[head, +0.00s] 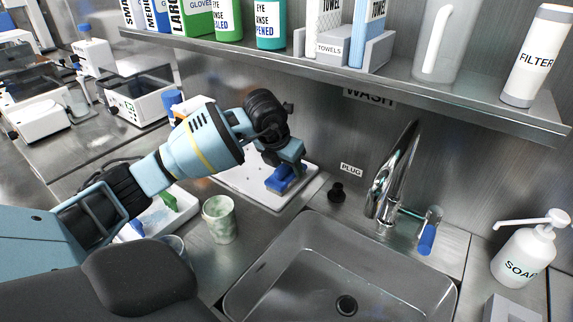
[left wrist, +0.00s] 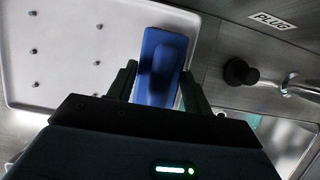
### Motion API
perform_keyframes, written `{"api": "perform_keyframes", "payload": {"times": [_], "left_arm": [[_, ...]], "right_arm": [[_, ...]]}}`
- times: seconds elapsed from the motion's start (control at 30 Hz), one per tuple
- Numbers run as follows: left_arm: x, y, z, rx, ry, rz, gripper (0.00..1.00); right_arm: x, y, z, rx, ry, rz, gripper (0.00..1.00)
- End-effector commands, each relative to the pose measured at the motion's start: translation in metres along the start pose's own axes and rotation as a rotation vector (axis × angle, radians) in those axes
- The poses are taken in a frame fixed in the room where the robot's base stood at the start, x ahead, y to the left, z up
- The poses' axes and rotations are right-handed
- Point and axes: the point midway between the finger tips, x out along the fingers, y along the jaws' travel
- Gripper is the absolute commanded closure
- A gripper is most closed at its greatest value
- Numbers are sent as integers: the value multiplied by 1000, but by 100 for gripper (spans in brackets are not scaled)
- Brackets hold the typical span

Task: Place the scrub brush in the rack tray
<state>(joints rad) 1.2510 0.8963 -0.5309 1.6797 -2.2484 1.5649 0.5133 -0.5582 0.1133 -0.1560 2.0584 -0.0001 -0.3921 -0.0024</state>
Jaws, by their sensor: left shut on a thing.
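The blue scrub brush (head: 279,181) is between the fingers of my left gripper (head: 291,170), which is shut on it. In the left wrist view the brush (left wrist: 163,50) shows as a blue block between the two fingers (left wrist: 158,90). The white rack tray (head: 237,184) lies on the steel counter left of the sink, and its small pegs show in the left wrist view (left wrist: 65,60). The brush is over the tray's right part; I cannot tell whether it touches the tray. My right gripper is not in view.
The sink (head: 300,275) with its faucet (head: 392,180) lies to the right, with a black plug (head: 337,193) behind it. A mottled green cup (head: 219,219) stands in front of the tray. A shelf (head: 330,72) with bottles runs above. A soap bottle (head: 525,255) stands far right.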

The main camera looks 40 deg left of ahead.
Motion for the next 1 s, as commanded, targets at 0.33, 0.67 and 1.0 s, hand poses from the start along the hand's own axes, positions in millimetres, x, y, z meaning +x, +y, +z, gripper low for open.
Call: {"api": "perform_keyframes", "payload": {"times": [0.33,0.67,1.0], "left_arm": [[2,0,-1,0,0,0,28],[-4,0,1,0,-2,0,28],[-55,1,1,1,-4,0,28]], "right_arm": [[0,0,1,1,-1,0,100],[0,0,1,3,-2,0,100],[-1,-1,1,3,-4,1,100]]}}
